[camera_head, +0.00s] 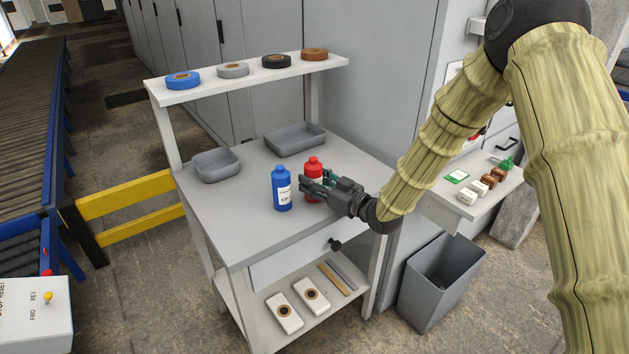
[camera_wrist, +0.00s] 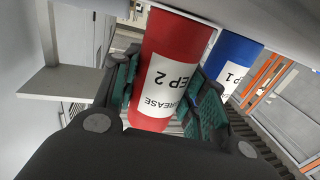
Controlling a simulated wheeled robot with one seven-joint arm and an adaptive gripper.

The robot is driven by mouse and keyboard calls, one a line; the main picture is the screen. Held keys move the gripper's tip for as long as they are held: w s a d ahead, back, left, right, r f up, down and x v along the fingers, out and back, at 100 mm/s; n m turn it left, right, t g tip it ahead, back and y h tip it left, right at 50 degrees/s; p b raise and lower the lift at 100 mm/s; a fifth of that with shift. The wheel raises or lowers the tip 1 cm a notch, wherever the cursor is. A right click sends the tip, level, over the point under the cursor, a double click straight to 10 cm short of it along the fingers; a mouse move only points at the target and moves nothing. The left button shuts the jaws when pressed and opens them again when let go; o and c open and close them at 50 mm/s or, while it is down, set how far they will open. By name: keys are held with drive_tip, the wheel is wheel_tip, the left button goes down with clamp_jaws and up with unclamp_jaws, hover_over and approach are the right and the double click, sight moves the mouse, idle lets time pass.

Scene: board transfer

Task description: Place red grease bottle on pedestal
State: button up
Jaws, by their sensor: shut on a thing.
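The red grease bottle (camera_head: 313,168) stands upright on the grey workbench, just right of a blue bottle. My gripper (camera_head: 318,187) reaches it from the right and is shut around its body. In the wrist view the red bottle (camera_wrist: 172,62), with a white label reading GREASE EP 2, sits between the green-padded fingers (camera_wrist: 160,95). The bottle's lower part is partly hidden by the gripper in the head view, so I cannot tell whether its base touches the bench. I cannot make out a pedestal in these frames.
The blue bottle (camera_head: 282,188) stands close left of my gripper. Two grey trays (camera_head: 216,165) (camera_head: 295,138) sit at the bench's back. A raised shelf (camera_head: 250,76) holds several tape rolls. A grey bin (camera_head: 441,281) and a side shelf (camera_head: 470,190) with small items stand right.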

drive_tip(key=shift+f, duration=0.15)
drive_tip(key=o, duration=1.2)
drive_tip(key=shift+r, duration=0.25)
drive_tip(key=b+v, duration=0.1)
drive_tip(key=v, duration=1.1)
drive_tip(key=shift+f, duration=0.15)
